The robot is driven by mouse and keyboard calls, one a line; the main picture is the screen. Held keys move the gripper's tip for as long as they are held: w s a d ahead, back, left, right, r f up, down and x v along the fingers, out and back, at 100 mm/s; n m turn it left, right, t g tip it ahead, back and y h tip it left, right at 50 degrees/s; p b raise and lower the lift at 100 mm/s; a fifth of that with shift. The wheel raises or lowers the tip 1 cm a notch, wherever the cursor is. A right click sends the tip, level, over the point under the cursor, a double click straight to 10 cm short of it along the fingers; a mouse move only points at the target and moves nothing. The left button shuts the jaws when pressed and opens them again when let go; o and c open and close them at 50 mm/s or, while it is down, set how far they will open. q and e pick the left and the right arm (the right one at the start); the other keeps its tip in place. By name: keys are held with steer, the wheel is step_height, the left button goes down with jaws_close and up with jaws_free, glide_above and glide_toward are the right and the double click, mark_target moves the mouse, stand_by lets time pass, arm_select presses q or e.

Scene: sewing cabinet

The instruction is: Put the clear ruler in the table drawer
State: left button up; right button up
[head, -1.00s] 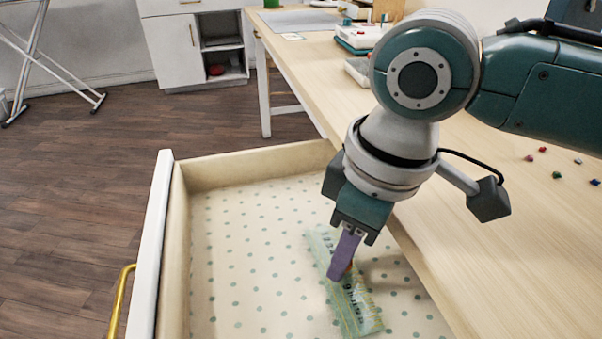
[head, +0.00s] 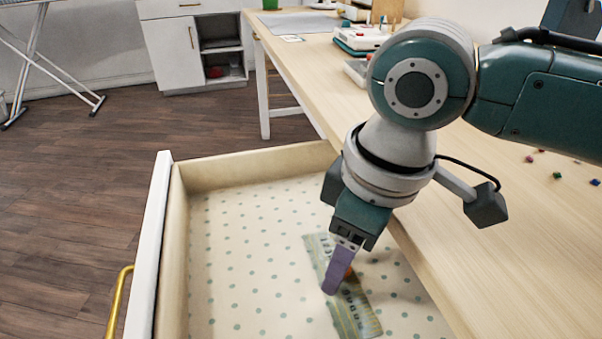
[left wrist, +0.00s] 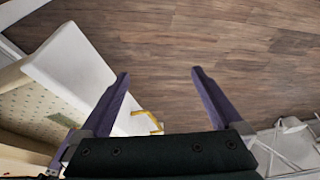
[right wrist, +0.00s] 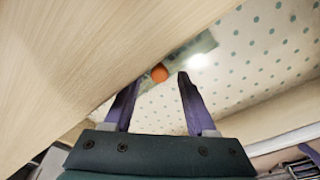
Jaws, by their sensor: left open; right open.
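The clear ruler (head: 358,316) lies inside the open table drawer (head: 222,174), flat on the dotted lining as far as I can see. It carries an orange knob, which shows better in the right wrist view, where the ruler (right wrist: 193,50) lies just beyond the fingertips. My right gripper (head: 333,288) points down into the drawer over the ruler, its purple fingers hiding part of it. In the right wrist view this gripper (right wrist: 156,82) is open, its fingers apart on either side of the knob. My left gripper (left wrist: 160,74) is open and empty, above the floor beside the drawer front.
The wooden tabletop (head: 480,240) borders the drawer on the right, close to my right arm. Small coloured beads (head: 557,175) lie on it. The drawer's gold handle (head: 118,300) faces left. The drawer's left part is empty, and open floor lies beyond it.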

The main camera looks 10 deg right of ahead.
mark_target(355, 285)
step_height(355, 285, up, 12)
steer(key=s+d+p, duration=0.1)
steer(key=p, duration=0.3)
steer(key=shift+d+p, duration=0.15)
steer(key=shift+p, duration=0.25)
steer(key=shift+s+f, duration=0.1)
